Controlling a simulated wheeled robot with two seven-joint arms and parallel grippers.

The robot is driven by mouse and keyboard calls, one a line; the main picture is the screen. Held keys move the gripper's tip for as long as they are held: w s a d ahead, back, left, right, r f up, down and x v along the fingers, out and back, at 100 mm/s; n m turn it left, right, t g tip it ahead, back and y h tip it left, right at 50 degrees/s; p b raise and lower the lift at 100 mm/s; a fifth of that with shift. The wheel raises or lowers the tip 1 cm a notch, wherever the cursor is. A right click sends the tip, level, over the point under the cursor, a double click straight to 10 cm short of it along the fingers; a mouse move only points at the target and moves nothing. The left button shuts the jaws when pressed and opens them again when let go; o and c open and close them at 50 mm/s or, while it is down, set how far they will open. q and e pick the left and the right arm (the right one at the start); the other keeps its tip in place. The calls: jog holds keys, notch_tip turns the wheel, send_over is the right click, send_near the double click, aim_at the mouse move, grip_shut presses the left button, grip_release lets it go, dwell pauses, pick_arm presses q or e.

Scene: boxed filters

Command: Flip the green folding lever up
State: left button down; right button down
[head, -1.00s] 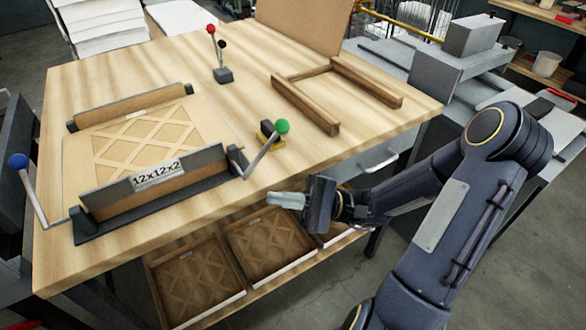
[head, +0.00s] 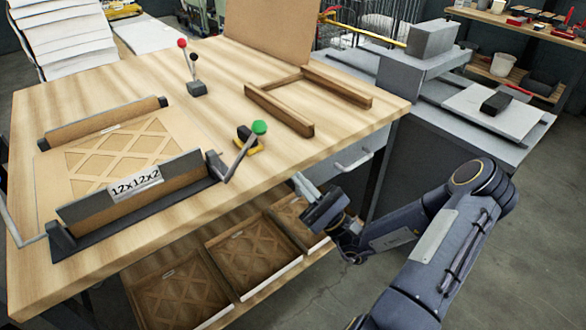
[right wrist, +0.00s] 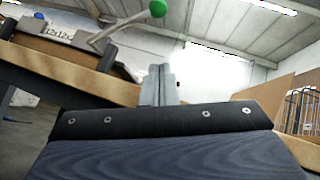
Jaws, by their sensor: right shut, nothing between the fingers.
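The green folding lever (head: 246,143) is a grey metal arm with a round green knob at its upper end. It is tilted, rising up and to the right from the right end of the 12x12x2 fixture (head: 130,197) on the wooden table. Its green knob also shows at the top of the right wrist view (right wrist: 157,8). My right gripper (head: 302,184) is shut and empty. It is off the table's front edge, to the right of and below the knob, and apart from it. Its shut fingers also show in the right wrist view (right wrist: 159,85). My left gripper is not in view.
A small black and yellow block (head: 247,142) stands behind the lever. A wooden frame (head: 290,115) lies to its right. A stand with red and black knobs (head: 196,88) is further back. Trays with lattice filters (head: 250,262) sit on the shelf below the table edge.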

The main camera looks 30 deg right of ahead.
jog(key=w+a+r+p, duration=0.2)
jog(key=w+a+r, duration=0.2)
jog(key=r, duration=0.5)
jog(key=shift+w+a+r+p, duration=0.25)
jog(key=shift+w+r+p, duration=0.1)
jog(key=shift+w, duration=0.15)
